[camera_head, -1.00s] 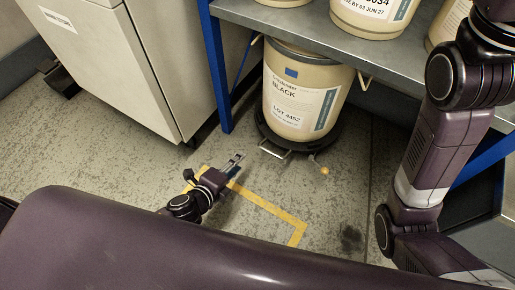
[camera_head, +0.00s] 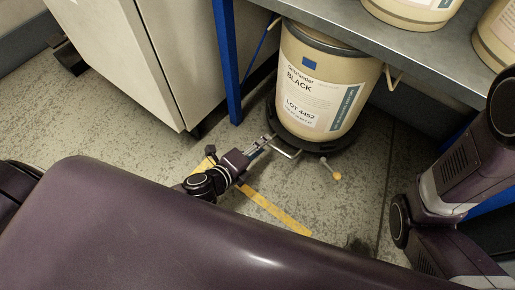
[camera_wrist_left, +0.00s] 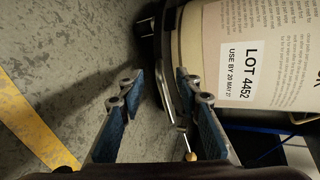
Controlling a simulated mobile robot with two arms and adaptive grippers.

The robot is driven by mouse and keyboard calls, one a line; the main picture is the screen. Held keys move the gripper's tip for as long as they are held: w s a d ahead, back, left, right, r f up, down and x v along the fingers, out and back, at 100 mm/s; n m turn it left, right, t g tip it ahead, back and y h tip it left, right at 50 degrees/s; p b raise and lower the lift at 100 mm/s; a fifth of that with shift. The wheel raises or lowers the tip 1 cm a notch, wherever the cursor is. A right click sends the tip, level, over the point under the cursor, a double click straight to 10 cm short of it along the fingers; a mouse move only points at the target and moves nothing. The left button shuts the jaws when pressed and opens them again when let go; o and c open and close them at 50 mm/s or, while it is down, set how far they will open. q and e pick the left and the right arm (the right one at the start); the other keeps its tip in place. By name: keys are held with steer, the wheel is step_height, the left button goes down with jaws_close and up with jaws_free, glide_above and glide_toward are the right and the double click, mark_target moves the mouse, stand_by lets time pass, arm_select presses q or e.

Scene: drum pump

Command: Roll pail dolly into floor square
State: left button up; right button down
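The pail dolly (camera_head: 317,145) is a low black round base under the shelf, carrying a beige pail (camera_head: 322,80) labelled BLACK. A metal loop handle (camera_head: 290,154) sticks out at its front. The yellow-taped floor square (camera_head: 275,212) lies in front, partly hidden by my body and left arm. My left gripper (camera_head: 267,142) is low near the floor at the handle's left end. In the left wrist view its blue-padded fingers (camera_wrist_left: 158,88) are apart, with the thin handle (camera_wrist_left: 173,95) close to the right finger; contact is unclear. My right gripper is out of view.
A blue shelf post (camera_head: 227,60) stands left of the pail, beside a light cabinet (camera_head: 165,55). The grey shelf (camera_head: 400,45) above holds more pails. Floor around the tape looks clear.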

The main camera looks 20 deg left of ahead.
arm_select(q)
steer(key=b+x, duration=0.2)
steer(key=x, duration=0.3)
steer(key=shift+f+b, duration=0.15)
steer(key=shift+b, duration=0.15)
steer(key=shift+w+d+f, duration=0.1)
steer(key=shift+w+f, duration=0.05)
steer(key=shift+w, duration=0.35)
steer(key=shift+c, duration=0.4)
jaws_close()
